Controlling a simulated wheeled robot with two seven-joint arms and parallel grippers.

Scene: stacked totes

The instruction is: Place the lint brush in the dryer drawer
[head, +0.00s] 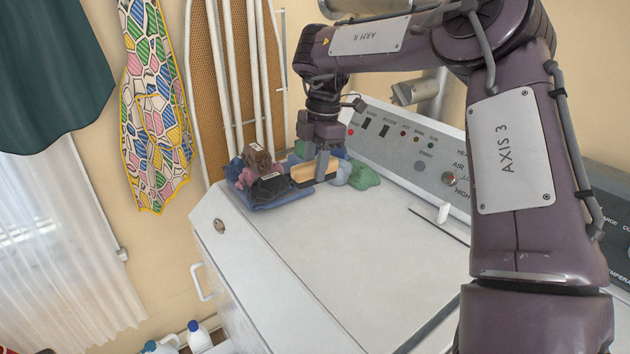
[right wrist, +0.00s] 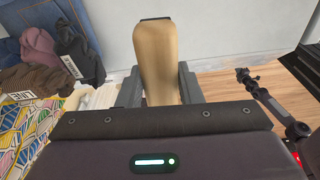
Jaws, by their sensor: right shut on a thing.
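The lint brush (head: 303,172) has a pale wooden body with a dark edge. My right gripper (head: 322,172) is shut on it at the far end of the white dryer top, beside a clothes pile. In the right wrist view the brush's wooden part (right wrist: 156,58) stands up between the two grey fingers (right wrist: 158,90). Whether the brush touches the dryer top is unclear. The dryer (head: 320,245) has a white handle (head: 200,282) on its front side; I cannot tell whether this belongs to the drawer. No open drawer shows. My left gripper is not in view.
Folded clothes with labelled bundles (head: 262,178) lie left of the brush, and green cloth (head: 363,175) lies right of it. A control panel (head: 410,150) runs along the back. The middle of the dryer top is clear. Bottles (head: 198,335) stand below left.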

